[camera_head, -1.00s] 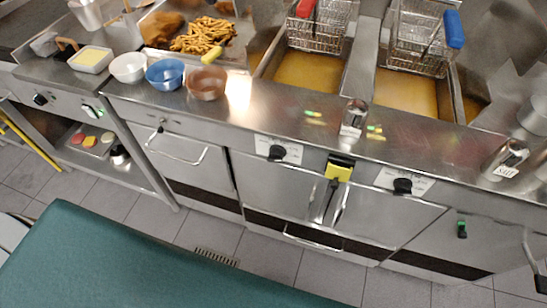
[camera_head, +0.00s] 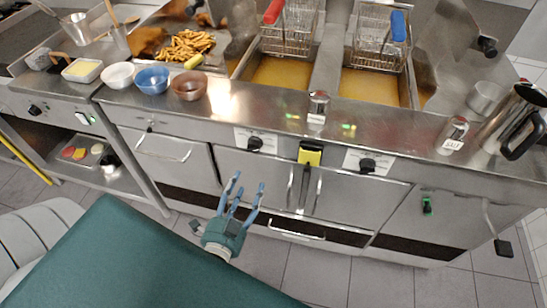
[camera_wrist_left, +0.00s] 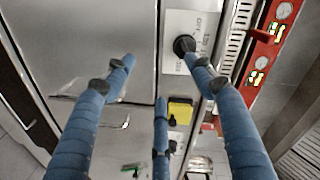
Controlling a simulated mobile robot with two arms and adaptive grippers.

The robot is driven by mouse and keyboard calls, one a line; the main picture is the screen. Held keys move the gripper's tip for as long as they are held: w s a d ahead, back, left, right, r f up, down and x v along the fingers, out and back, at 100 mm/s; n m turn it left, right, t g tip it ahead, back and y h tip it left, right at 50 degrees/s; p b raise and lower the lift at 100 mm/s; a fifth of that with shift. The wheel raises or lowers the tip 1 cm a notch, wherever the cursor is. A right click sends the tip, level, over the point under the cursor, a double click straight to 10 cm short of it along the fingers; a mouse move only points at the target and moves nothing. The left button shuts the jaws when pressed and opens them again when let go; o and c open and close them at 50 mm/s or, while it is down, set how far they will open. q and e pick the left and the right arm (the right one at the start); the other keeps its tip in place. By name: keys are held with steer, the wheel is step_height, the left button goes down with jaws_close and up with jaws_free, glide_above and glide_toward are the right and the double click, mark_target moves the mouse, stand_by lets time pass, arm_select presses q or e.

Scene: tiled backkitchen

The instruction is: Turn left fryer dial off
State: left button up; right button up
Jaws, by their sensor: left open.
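The left fryer dial (camera_head: 255,143) is a black knob on a white label plate, on the steel front below the left fryer vat (camera_head: 280,72). My left gripper (camera_head: 248,184) is open and empty, with blue fingers spread, below the dial and in front of the steel doors. In the left wrist view, the dial (camera_wrist_left: 184,45) is close to the tip of the right-hand finger; I cannot tell whether they touch. The exact angle of the knob is hard to read. My right gripper is not in view.
The right fryer dial (camera_head: 367,165) is to the right, past a yellow-topped item (camera_head: 310,154) on the front. Door handles (camera_head: 304,188) stick out below. Bowls (camera_head: 153,80), a shaker (camera_head: 318,105) and a salt shaker (camera_head: 453,135) stand on the counter.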

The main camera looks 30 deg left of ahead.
arm_select(q)
glide_toward(253, 150)
steer(key=shift+t, duration=0.4)
steer(key=x, duration=0.3)
steer(key=p+x, duration=0.1)
steer(key=x, duration=0.1)
steer(key=shift+w+a+f, duration=0.1)
steer(key=shift+w+f, duration=0.15)
steer(key=shift+f, duration=0.05)
steer(key=x, duration=0.3)
steer(key=shift+w, duration=0.3)
steer(key=shift+w+a+f, duration=0.15)
steer(key=shift+w+a, duration=0.05)
steer(key=shift+w, duration=0.4)
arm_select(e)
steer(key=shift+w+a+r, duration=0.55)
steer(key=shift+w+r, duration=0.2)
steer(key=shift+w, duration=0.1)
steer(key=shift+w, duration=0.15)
arm_select(q)
steer(key=shift+c, duration=1.2)
steer(key=c, duration=0.9)
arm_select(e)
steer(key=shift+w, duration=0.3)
